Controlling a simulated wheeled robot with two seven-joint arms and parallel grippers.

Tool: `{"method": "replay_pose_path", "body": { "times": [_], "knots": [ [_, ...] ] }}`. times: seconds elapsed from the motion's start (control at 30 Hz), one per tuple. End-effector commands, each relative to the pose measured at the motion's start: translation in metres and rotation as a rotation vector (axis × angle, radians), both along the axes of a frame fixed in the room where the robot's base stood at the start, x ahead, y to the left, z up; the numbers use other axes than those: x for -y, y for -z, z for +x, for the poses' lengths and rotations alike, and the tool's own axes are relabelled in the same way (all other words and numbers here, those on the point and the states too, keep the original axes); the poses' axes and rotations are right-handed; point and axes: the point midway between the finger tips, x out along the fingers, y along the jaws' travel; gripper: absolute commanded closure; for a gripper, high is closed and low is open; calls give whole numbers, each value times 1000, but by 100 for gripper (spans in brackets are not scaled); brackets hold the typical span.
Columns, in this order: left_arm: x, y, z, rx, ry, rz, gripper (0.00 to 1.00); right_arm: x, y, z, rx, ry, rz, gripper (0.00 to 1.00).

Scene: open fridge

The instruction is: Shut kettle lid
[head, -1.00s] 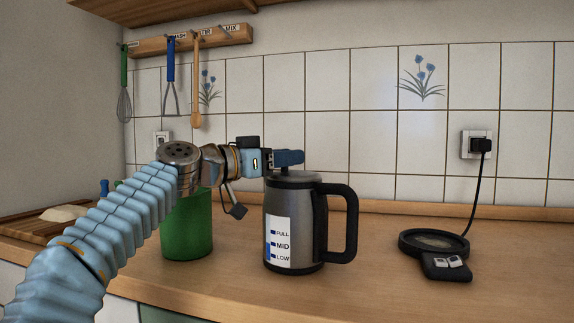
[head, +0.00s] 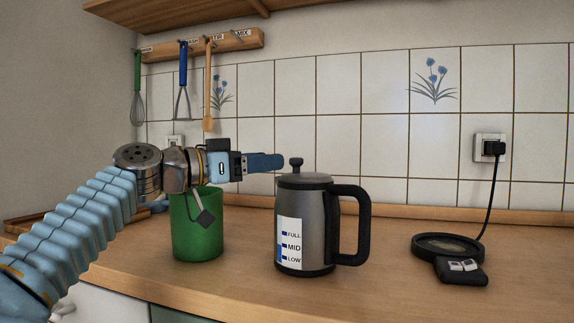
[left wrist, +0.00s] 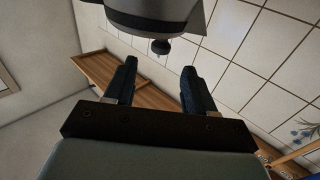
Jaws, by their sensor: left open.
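The kettle (head: 303,235) is a grey metal one with a black handle on its right and a FULL/MID/LOW gauge, upright on the counter. Its dark lid (head: 312,180) appears to lie flat on the rim, its black knob (head: 296,163) pointing up. My left gripper (head: 279,161) is at knob height, just left of the knob, and looks empty. In the left wrist view, its two fingers (left wrist: 158,80) are spread apart, and the kettle (left wrist: 155,12) appears upside down at the top with the knob (left wrist: 160,46) beyond the fingertips. My right gripper is not in view.
A green canister (head: 197,235) stands left of the kettle, below my left wrist. A black scale-like device (head: 447,247) with a cord sits at the right. Utensils hang from a wooden rack (head: 225,42). The counter between kettle and device is clear.

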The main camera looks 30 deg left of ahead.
Motion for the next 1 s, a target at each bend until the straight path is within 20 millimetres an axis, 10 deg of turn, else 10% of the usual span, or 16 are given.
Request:
{"method": "replay_pose_path", "body": {
  "times": [0.3, 1.0],
  "knots": [
    [-24, 3, -48, -1, -1, 0, 45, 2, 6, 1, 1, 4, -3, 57],
    [-27, 3, -53, -1, 0, 0, 45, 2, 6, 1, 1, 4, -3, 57]
  ]
}}
